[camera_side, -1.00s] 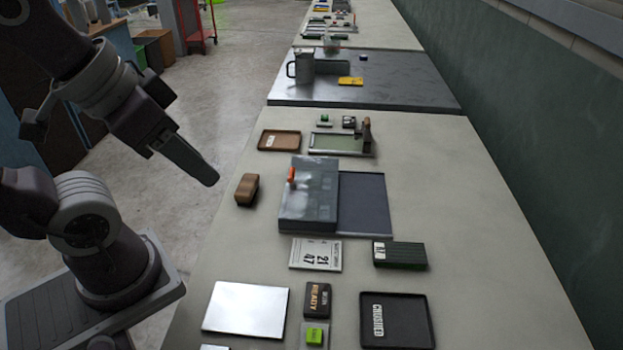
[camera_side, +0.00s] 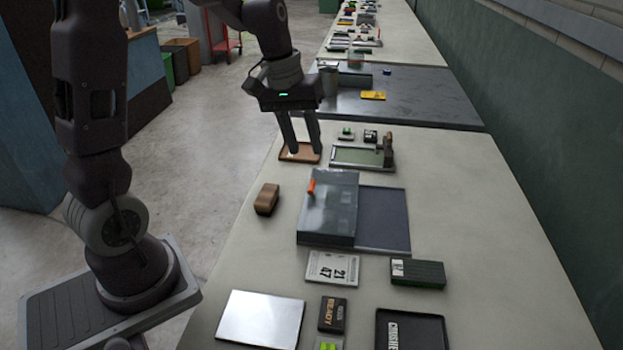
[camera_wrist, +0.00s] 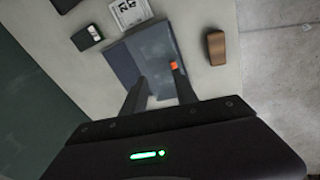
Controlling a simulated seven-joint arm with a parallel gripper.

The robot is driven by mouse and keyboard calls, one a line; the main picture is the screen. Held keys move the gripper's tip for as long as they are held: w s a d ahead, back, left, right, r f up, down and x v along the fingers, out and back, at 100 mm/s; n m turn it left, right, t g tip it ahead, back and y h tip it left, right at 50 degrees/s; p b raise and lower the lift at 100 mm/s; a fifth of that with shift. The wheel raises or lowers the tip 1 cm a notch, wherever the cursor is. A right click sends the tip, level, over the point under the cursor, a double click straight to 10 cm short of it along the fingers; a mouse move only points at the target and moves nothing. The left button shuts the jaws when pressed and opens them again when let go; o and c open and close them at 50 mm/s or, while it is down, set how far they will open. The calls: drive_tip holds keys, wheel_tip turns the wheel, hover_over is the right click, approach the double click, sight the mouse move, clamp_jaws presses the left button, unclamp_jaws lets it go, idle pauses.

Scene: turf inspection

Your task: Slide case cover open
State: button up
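The case has a grey glossy, see-through cover (camera_side: 335,205) over its left part, with an orange handle (camera_side: 311,187) near the cover's left edge. The dark case base (camera_side: 385,218) lies bare on the right. My gripper (camera_side: 303,152) points down, its two fingers apart and empty. In the side view it appears over the brown tray, behind the case. In the wrist view, the gripper (camera_wrist: 159,76) has its fingers over part of the cover (camera_wrist: 155,45), and the orange handle (camera_wrist: 174,65) shows at the right fingertip. Contact cannot be told.
A brown block (camera_side: 267,199) lies left of the case; a brown tray (camera_side: 300,155) and a framed green panel (camera_side: 358,155) lie behind it. In front are a number card (camera_side: 333,268), a dark green box (camera_side: 418,272) and a silver plate (camera_side: 260,318). Bare bench lies to the right.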

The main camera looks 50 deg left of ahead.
drive_tip(key=n, duration=0.2)
hover_over(312, 185)
drive_tip(key=s+a, duration=0.1)
drive_tip(key=a, duration=0.1)
drive_tip(key=s+a+x, duration=0.1)
drive_tip(key=x, duration=0.5)
drive_tip(key=shift+g, duration=0.3)
drive_tip(key=f, duration=0.2)
drive_tip(key=d+f, duration=0.1)
drive_tip(key=f, duration=0.1)
drive_tip(key=d+f, duration=0.1)
drive_tip(key=f, duration=0.2)
drive_tip(key=shift+w, duration=0.3)
clamp_jaws()
